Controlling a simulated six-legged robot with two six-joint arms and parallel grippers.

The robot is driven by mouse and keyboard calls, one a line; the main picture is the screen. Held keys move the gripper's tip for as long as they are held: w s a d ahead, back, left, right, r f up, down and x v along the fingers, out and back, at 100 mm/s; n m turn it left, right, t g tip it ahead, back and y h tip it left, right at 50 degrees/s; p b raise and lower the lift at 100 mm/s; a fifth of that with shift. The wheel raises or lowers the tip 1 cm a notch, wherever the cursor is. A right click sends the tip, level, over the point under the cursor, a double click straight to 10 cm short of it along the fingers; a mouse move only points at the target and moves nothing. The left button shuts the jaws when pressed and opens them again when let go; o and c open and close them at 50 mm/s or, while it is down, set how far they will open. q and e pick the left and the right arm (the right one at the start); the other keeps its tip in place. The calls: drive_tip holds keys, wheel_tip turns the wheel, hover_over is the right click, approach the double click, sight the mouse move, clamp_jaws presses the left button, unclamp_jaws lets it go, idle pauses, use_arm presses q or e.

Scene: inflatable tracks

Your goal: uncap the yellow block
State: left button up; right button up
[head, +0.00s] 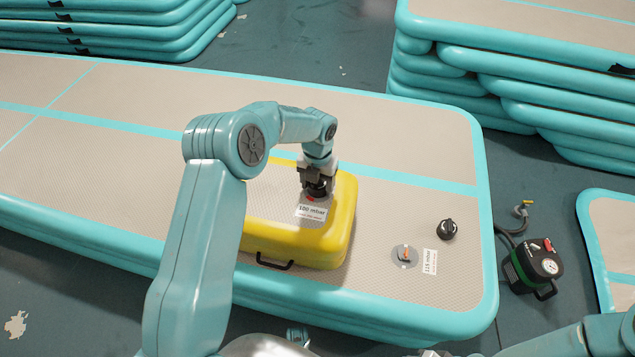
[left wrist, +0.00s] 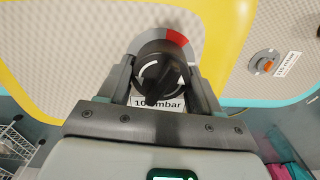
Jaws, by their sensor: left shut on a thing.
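The yellow block (head: 335,238) lies on the beige and teal inflatable track, with a black handle on its front side and a "100 mbar" label on top. In the left wrist view the block (left wrist: 60,45) fills the upper left. My left gripper (head: 317,188) points down at the block's top, behind the label. It is shut on a round black cap (left wrist: 158,72) with white arrows, one finger on each side. The cap sits over a grey ring with a red segment. Part of my right arm shows at the lower right; its fingers are out of view.
An uncovered valve (head: 404,256) with an orange centre and a label are on the track (head: 390,180). A loose black cap (head: 447,229) lies nearby. A pump with a gauge (head: 535,266) and hose stands on the floor at right. Stacked tracks (head: 520,70) are behind.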

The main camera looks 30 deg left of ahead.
use_arm(q)
drive_tip(key=n, duration=0.4)
drive_tip(key=shift+d+f, duration=0.1)
drive_tip(key=shift+n, duration=0.3)
drive_tip(key=shift+n+b, duration=0.3)
drive_tip(key=shift+n, duration=0.3)
drive_tip(key=n, duration=0.5)
drive_tip(key=shift+d+f+n+b, duration=0.1)
drive_tip(key=shift+n+b, duration=0.2)
drive_tip(key=shift+b, duration=0.05)
drive_tip(key=n, duration=0.5)
drive_tip(key=shift+w+n+b, duration=0.1)
drive_tip(key=shift+n+b, duration=0.2)
drive_tip(key=shift+b, duration=0.05)
drive_tip(key=n, duration=0.6)
drive_tip(key=shift+w, duration=0.1)
